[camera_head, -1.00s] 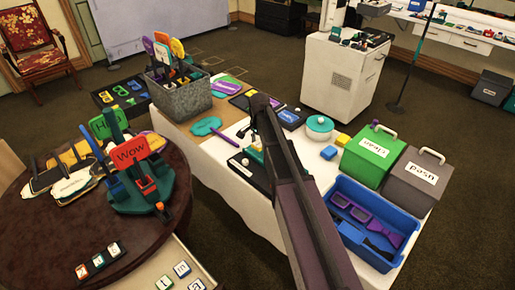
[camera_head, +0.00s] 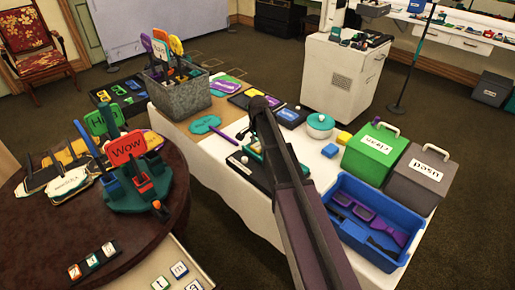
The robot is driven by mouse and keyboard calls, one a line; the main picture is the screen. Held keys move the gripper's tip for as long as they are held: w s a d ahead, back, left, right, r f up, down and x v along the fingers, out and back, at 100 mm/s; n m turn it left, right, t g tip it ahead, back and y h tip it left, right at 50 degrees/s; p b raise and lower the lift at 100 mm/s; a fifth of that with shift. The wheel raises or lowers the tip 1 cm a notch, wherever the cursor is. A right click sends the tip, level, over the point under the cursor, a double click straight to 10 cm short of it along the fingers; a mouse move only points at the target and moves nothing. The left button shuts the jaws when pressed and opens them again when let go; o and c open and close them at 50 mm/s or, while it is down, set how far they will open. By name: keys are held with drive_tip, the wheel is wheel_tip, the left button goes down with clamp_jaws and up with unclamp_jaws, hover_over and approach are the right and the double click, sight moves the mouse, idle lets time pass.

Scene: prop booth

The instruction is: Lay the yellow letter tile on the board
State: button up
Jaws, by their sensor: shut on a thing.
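My arm reaches from the bottom edge over the white table. My gripper (camera_head: 246,133) shows only as small dark parts left of the arm's far end. It is shut, but its fingertips and what they hold are mostly hidden. I cannot pick out the yellow letter tile. Letter tiles with coloured edges lie on the round table (camera_head: 93,261), and more lie on a pale surface (camera_head: 178,271) at the bottom. A black panel with coloured letters (camera_head: 118,91) stands behind; I cannot tell whether it is the board.
A black tray (camera_head: 252,172) lies below my gripper. A blue bin (camera_head: 378,245), a green box (camera_head: 370,152) and a grey box (camera_head: 420,178) fill the white table's right side. A grey prop box (camera_head: 180,97) stands at its back left. A sign stand (camera_head: 135,185) is on the round table.

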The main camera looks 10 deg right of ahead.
sight(258, 146)
drive_tip(key=shift+f, duration=0.15)
drive_tip(key=o, duration=0.9)
wheel_tip(258, 146, up, 12)
drive_tip(key=p, duration=1.2)
idle(0.8)
drive_tip(key=s+n, duration=0.3)
drive_tip(key=s, duration=0.5)
drive_tip(key=s+n, duration=0.4)
drive_tip(key=s, duration=0.5)
drive_tip(key=s+n, duration=0.4)
drive_tip(key=s, duration=0.4)
drive_tip(key=shift+s+a, duration=0.15)
